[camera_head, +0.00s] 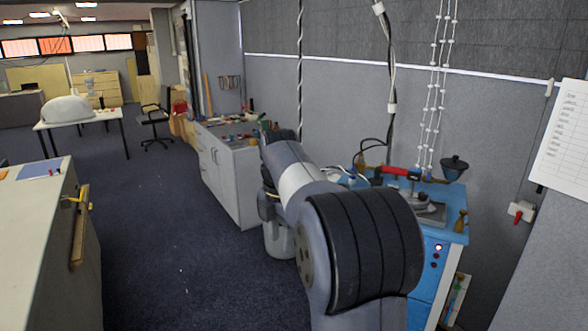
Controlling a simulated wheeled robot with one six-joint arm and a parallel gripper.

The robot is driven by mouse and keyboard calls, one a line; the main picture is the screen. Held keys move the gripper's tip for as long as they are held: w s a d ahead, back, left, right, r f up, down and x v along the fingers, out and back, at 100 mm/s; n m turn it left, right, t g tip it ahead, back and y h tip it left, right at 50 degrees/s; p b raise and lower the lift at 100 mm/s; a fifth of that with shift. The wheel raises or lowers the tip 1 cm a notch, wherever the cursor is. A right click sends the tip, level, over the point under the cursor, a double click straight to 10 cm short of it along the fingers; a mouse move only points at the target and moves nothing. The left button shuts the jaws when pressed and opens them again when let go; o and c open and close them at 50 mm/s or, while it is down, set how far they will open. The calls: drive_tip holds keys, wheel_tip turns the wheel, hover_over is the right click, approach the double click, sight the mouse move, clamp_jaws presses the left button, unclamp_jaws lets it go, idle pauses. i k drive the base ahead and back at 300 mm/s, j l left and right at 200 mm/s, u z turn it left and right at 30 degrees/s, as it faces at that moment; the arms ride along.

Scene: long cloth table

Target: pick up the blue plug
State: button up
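I cannot make out a blue plug anywhere in this view. My own arm fills the lower middle, with a large dark ribbed joint close to the camera and paler links reaching away behind it. My gripper cannot be made out; the far end of the arm is hidden or too small to tell from the clutter behind it. No long cloth table is recognisable here.
A blue workbench (431,262) with a red-handled tool (395,171) and a dark funnel-shaped cup (454,167) stands right. A grey cabinet (228,180) with small items is behind my arm. A pale counter (30,215) is left. Dark carpet (165,230) lies clear between.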

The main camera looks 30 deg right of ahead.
sight(352, 179)
drive_tip(key=i+j, duration=0.1)
drive_tip(key=i, duration=0.65)
drive_tip(key=i+j, duration=0.1)
drive_tip(key=i, duration=0.7)
drive_tip(key=i+z, duration=0.25)
drive_tip(key=z, duration=0.2)
drive_tip(key=i+z, duration=0.25)
drive_tip(key=z, duration=0.2)
drive_tip(key=i+z, duration=0.25)
drive_tip(key=z, duration=0.2)
drive_tip(key=i+j+z, duration=0.2)
drive_tip(key=z, duration=0.2)
drive_tip(key=i+j+z, duration=0.15)
drive_tip(key=z, duration=0.2)
drive_tip(key=i+j+z, duration=0.3)
drive_tip(key=k+l, duration=0.05)
